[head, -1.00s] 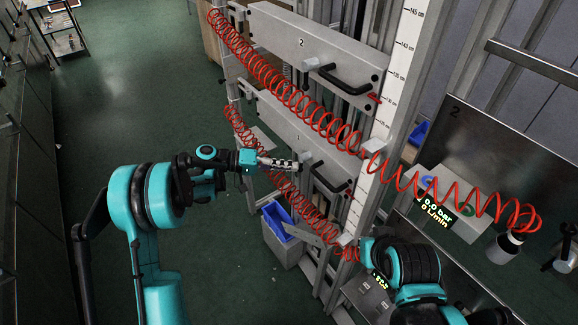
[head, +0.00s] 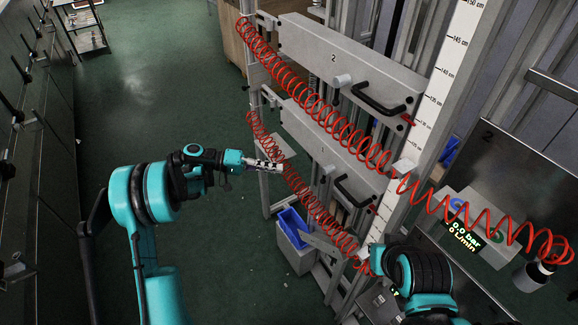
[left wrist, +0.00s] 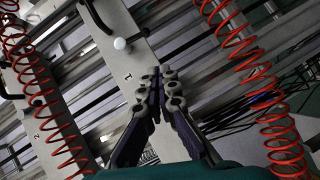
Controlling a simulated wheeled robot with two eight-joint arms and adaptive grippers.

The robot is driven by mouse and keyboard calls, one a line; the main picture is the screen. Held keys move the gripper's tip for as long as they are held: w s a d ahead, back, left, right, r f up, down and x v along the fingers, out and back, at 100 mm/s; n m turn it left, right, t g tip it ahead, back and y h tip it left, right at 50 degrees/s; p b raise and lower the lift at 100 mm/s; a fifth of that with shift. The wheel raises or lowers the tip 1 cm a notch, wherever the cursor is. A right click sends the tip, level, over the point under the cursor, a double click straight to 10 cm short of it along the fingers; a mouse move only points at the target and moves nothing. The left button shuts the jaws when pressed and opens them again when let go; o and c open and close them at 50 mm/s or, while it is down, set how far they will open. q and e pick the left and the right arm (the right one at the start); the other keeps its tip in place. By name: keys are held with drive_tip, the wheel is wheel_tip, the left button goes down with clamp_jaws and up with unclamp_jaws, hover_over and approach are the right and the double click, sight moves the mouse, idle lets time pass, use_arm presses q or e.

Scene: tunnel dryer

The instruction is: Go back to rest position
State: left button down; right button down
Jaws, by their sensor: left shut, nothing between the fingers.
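My left gripper (head: 279,167) is shut and empty. In the head view it reaches right from the teal left arm, in front of the lower grey panel marked 1 (head: 318,147). In the left wrist view the closed fingers (left wrist: 161,80) point at the same panel (left wrist: 118,62), with its white knob and black handle. I cannot tell from the head view how far the fingertips are from the red coiled hose. My right arm shows at the lower right of the head view; its gripper is not visible.
A grey panel marked 2 (head: 345,68) sits above, with a black handle. Red coiled hoses (head: 320,110) hang across the frame. A grey bin with a blue liner (head: 296,240) stands below. A display panel (head: 465,233) is at right.

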use_arm(q)
drive_tip(key=shift+s+a+r, duration=0.15)
drive_tip(key=shift+a, duration=0.35)
drive_tip(key=s+d+r+n+t+y, duration=0.25)
drive_tip(key=s+r+y, duration=0.45)
drive_tip(key=s, duration=0.4)
drive_tip(key=s+a+f+t+y, duration=0.1)
drive_tip(key=s+a+y, duration=0.3)
drive_tip(key=s, duration=0.4)
drive_tip(key=s+a+f+t+y, duration=0.2)
drive_tip(key=s+a+y, duration=0.2)
drive_tip(key=s+a, duration=0.2)
drive_tip(key=shift+s+y, duration=0.4)
drive_tip(key=shift+s, duration=0.85)
